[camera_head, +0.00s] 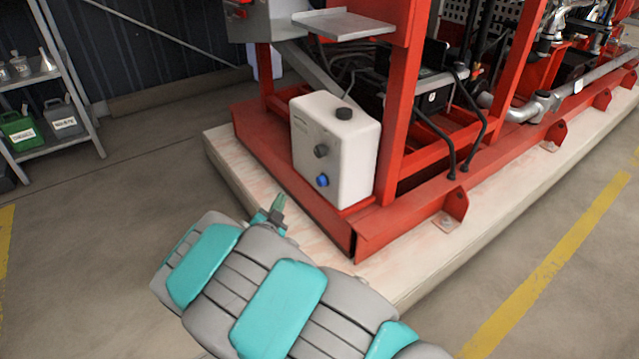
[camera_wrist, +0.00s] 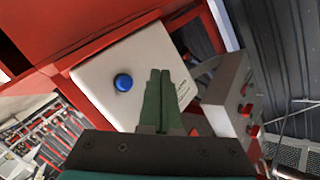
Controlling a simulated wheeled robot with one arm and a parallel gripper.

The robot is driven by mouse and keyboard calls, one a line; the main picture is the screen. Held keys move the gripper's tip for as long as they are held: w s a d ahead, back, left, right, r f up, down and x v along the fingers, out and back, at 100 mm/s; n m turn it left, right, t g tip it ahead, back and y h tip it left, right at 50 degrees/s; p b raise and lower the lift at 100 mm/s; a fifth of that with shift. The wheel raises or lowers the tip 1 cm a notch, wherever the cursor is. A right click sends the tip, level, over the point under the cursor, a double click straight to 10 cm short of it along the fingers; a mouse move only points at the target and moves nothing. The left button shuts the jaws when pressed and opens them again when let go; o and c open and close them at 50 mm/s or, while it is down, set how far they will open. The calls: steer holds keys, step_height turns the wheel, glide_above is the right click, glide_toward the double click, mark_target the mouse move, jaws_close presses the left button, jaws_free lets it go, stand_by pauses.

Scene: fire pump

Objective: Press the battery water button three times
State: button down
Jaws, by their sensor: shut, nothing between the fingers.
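A white box-shaped tank (camera_head: 345,130) sits on the red frame in the head view. A blue button (camera_head: 322,181) is low on its front face, below a dark grey knob (camera_head: 321,151). My gripper (camera_head: 278,202) is left of the tank and a little lower than the button, apart from it. In the wrist view the tank (camera_wrist: 95,75) lies beyond my shut green fingers (camera_wrist: 160,73), and the blue button (camera_wrist: 123,82) shows to the left of the fingertips. The fingers hide part of the tank's face. They hold nothing.
The red frame (camera_head: 300,215) rises around the tank, with a post (camera_head: 397,110) on its right and a grey shelf (camera_head: 340,24) above. A pale plinth (camera_head: 250,170) lies below. A metal rack (camera_head: 60,80) with cans stands at the left. The floor between is clear.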

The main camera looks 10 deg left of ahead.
mark_target(317, 180)
steer(key=w+d+b, duration=0.2)
steer(key=w+d, duration=0.3)
steer(key=w, duration=0.1)
steer(key=shift+w+d+b, duration=0.35)
steer(key=shift+b, duration=0.05)
steer(key=shift+w+d, duration=0.1)
steer(key=shift+d, duration=0.05)
stand_by(1.9)
steer(key=shift+w+d+b, duration=0.15)
steer(key=shift+w+b, duration=0.05)
steer(key=shift+b, duration=0.1)
steer(key=shift+w+d+b, duration=0.4)
steer(key=shift+w+d, duration=0.15)
steer(key=shift+w, duration=0.1)
stand_by(1.2)
steer(key=shift+s+a, duration=0.8)
steer(key=shift+s, duration=0.15)
steer(key=shift+s+a+p, duration=0.75)
steer(key=shift+s+a, duration=0.9)
steer(key=shift+s, duration=0.3)
